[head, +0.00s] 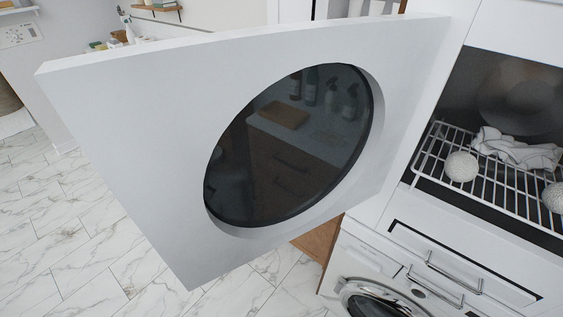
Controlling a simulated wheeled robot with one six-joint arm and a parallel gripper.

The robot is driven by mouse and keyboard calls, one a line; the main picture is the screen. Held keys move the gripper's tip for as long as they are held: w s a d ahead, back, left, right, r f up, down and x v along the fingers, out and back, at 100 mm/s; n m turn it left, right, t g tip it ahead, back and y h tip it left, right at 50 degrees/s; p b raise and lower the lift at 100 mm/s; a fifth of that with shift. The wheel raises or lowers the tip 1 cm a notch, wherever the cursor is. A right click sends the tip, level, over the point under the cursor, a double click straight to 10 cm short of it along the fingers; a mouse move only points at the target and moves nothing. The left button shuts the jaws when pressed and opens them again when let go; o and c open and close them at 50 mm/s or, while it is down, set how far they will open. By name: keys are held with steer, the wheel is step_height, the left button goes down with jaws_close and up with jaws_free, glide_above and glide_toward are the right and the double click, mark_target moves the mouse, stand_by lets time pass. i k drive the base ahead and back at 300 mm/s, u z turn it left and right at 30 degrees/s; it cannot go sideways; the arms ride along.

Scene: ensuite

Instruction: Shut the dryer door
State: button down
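The dryer door (150,110) is a white panel with a dark round window (290,150). It stands wide open, swung out to the left from the dryer (460,60). Its right edge is near the dryer's front. The dryer's dark cavity is exposed and holds a wire rack (485,185), a white cloth (515,148) and two pale balls, one of them at the rack's left (461,166). My gripper is not in this view.
Below the dryer are a drawer front with metal handles (455,280) and a washing machine with a round door (375,300). Marble-tiled floor (50,230) lies clear at left. Shelves and small items stand behind the door.

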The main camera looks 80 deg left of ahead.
mark_target(223, 149)
steer(key=z, duration=1.3)
steer(key=k, duration=2.35)
steer(key=u, duration=1.4)
steer(key=k, duration=0.45)
steer(key=u, duration=1.2)
steer(key=i, duration=0.25)
steer(key=u, duration=0.55)
